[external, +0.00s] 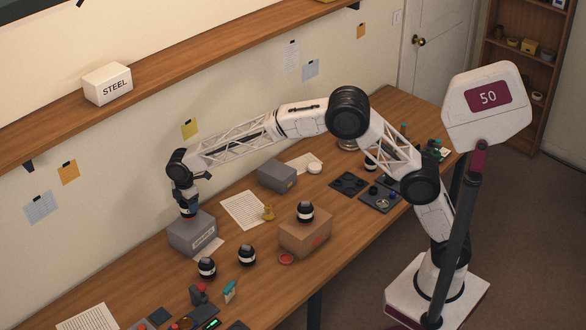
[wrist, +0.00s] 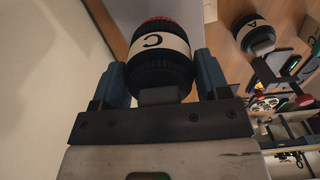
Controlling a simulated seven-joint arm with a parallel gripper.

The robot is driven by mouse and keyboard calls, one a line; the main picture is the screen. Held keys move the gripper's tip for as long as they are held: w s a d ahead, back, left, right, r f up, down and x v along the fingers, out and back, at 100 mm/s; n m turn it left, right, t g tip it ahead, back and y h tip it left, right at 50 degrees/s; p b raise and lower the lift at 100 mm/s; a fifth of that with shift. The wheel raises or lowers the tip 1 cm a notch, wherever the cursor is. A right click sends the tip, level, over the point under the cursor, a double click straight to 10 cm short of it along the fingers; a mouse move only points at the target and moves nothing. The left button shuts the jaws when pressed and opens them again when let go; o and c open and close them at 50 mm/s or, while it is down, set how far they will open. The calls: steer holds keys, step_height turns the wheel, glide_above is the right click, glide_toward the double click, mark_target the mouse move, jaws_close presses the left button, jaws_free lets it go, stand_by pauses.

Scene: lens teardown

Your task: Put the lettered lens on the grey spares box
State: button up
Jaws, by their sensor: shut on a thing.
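My gripper (wrist: 160,88) is shut on a black lens with a white band lettered C and a red ring at its far end (wrist: 158,45). In the external view my gripper (external: 186,198) points down over the near grey box (external: 192,238), with the held lens (external: 188,212) at the box's top. I cannot tell whether the lens touches the box. That box has a pale label too small to read. Another lens, lettered A (wrist: 257,37), shows at the right in the wrist view.
Two black-and-white lenses (external: 207,267) (external: 247,254) stand on the bench in front of the grey box. A third lens (external: 306,211) stands on a brown cardboard box (external: 305,237). A smaller grey box (external: 277,177), paper (external: 244,210) and a brass piece (external: 269,212) lie farther back.

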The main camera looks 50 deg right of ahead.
steer(key=shift+f, duration=1.7)
steer(key=shift+f, duration=0.45)
steer(key=shift+f, duration=0.4)
steer(key=o, duration=1.3)
steer(key=shift+f, duration=0.1)
steer(key=shift+r, duration=0.2)
step_height(320, 180, up, 13)
steer(key=shift+r, duration=0.2)
